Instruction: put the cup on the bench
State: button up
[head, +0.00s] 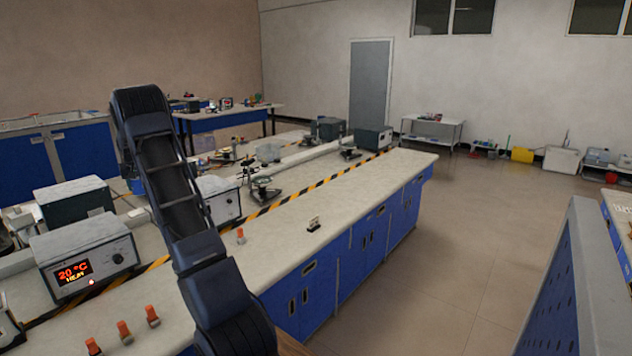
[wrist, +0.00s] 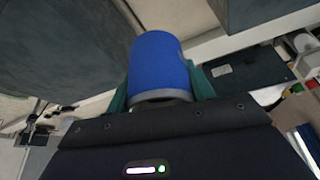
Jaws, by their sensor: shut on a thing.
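A blue cup (wrist: 158,62) with a grey rim band is in the wrist view, at the upper middle. My gripper (wrist: 160,90) is shut on it, with one green finger showing on each side of the cup. In the head view my dark arm reaches down across the bench; the gripper and the cup do not show there, and a bit of blue beside the arm is too small to tell. The bench (head: 345,205) has a pale top and blue cupboards and runs from the lower left to the middle right.
A heater box with a red display (head: 85,262) stands on the bench at the left. Boxes (head: 372,138) stand towards the far end. The front right of the top is mostly clear.

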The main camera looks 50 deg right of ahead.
jog(key=s+d+m, duration=0.1)
jog(key=s+d, duration=0.1)
jog(key=d, duration=0.4)
jog(key=s+d, duration=0.3)
jog(key=d, duration=0.2)
jog(key=s+d+m, duration=0.1)
jog(key=s+d, duration=0.1)
jog(key=d, duration=0.4)
jog(key=shift+s+d+m+g+h, duration=0.3)
jog(key=shift+h, duration=0.1)
jog(key=s+d, duration=0.2)
jog(key=d, duration=0.2)
jog(key=s+d+m, duration=0.1)
jog(key=s+d, duration=0.2)
jog(key=d, duration=0.1)
jog(key=s+d+m, duration=0.1)
jog(key=s+d, duration=0.2)
jog(key=d, duration=0.1)
jog(key=shift+s+d+f+h, duration=0.15)
jog(key=shift+s+h, duration=0.1)
jog(key=shift+h, duration=0.15)
jog(key=s+d+m, duration=0.2)
jog(key=s+d, duration=1)
jog(key=shift+g, duration=0.4)
notch_tip(320, 180, down, 25)
jog(key=shift+a+f, duration=0.1)
jog(key=shift+f, duration=0.1)
jog(key=o, duration=1)
jog(key=shift+c, duration=0.2)
